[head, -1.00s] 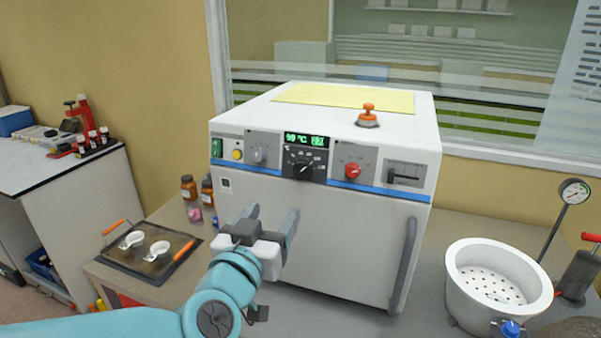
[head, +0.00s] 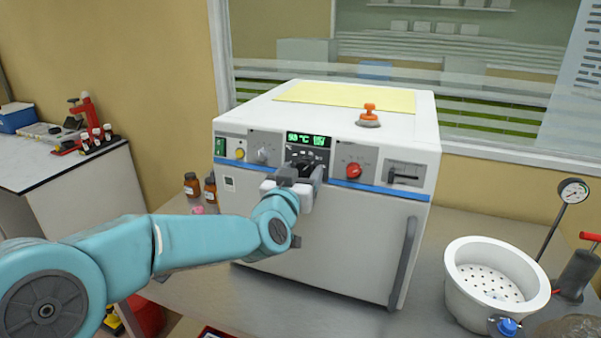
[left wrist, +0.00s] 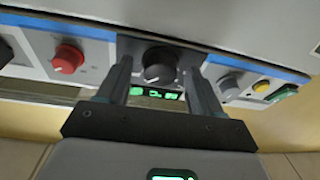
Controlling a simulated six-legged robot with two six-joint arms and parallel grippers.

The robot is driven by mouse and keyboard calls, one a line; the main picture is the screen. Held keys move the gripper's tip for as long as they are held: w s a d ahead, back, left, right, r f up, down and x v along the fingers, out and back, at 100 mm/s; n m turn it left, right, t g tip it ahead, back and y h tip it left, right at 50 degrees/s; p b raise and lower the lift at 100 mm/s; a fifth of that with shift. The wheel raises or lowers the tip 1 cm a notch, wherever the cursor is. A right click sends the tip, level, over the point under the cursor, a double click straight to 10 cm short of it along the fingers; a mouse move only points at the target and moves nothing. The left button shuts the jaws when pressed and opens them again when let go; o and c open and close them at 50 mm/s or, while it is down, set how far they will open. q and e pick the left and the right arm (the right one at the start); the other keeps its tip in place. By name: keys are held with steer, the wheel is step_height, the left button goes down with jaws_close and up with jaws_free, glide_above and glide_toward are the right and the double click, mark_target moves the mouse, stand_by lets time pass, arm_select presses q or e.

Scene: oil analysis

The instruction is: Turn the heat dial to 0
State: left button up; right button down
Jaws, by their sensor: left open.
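The white oven-like unit (head: 325,235) has a row of controls on its front. A black dial (left wrist: 160,66) sits on the dark panel with the green display (head: 307,139), which reads about 90 °C in the head view. My left gripper (head: 303,168) is open in front of this dial and mostly hides it in the head view. In the left wrist view its two fingers (left wrist: 160,82) stand on either side of the black dial, with gaps between them and the knob. The dial's scale marks are too small to read. My right gripper is not in view.
A red knob (head: 353,171) and a grey knob (head: 264,153) flank the dial panel. An orange button (head: 369,115) stands on top. A white perforated pot (head: 492,285) and a gauge (head: 574,191) are at the right. Brown bottles (head: 191,185) stand at the left.

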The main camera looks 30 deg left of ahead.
arm_select(q)
steer(key=shift+w+f, duration=0.1)
steer(key=shift+w, duration=0.05)
steer(key=c, duration=1.1)
steer(key=shift+o, duration=0.2)
